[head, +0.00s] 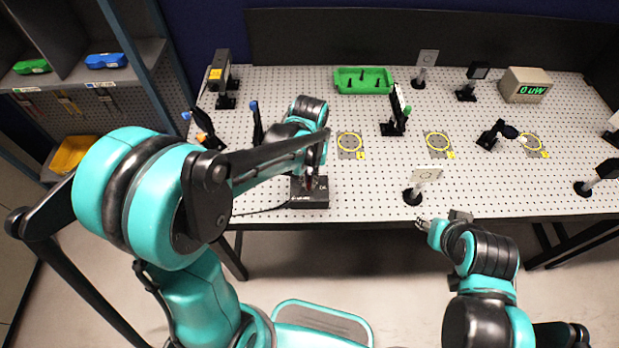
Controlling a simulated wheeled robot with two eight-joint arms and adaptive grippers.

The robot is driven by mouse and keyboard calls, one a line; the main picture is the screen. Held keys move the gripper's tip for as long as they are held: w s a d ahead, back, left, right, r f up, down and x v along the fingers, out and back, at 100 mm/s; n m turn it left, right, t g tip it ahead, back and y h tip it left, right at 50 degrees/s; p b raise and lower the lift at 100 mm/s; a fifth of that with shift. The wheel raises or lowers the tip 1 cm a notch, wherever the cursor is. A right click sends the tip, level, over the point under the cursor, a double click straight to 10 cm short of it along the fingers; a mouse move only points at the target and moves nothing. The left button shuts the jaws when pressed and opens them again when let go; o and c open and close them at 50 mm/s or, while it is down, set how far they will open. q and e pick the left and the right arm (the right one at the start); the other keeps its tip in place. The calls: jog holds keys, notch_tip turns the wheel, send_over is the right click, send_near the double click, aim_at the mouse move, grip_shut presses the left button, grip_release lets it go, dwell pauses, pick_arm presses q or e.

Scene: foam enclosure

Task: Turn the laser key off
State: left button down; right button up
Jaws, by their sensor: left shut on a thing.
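A black control box (308,200) sits near the front edge of the perforated optical table, with a dark cable leaving its left side. My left gripper (309,181) reaches down to the top of this box and is shut on the laser key. The key is almost wholly hidden by the fingers, so its angle cannot be read. A meter (525,86) at the back right shows 0 uW in green. My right gripper (428,224) is in front of the table's edge, away from the box; its finger opening is too small to tell.
A mounted white card (426,174) stands near the front edge, right of the box. A yellow-labelled device (220,75), a green tray (363,80) and several posts stand on the perforated table (300,76). Yellow rings (350,142) mark spots. A shelf (75,65) is at left.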

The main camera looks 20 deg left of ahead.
aim_at(309, 181)
pick_arm(q)
jog(key=shift+n, duration=1)
jog(key=c, duration=1.7)
grip_release()
notch_tip(309, 181, up, 12)
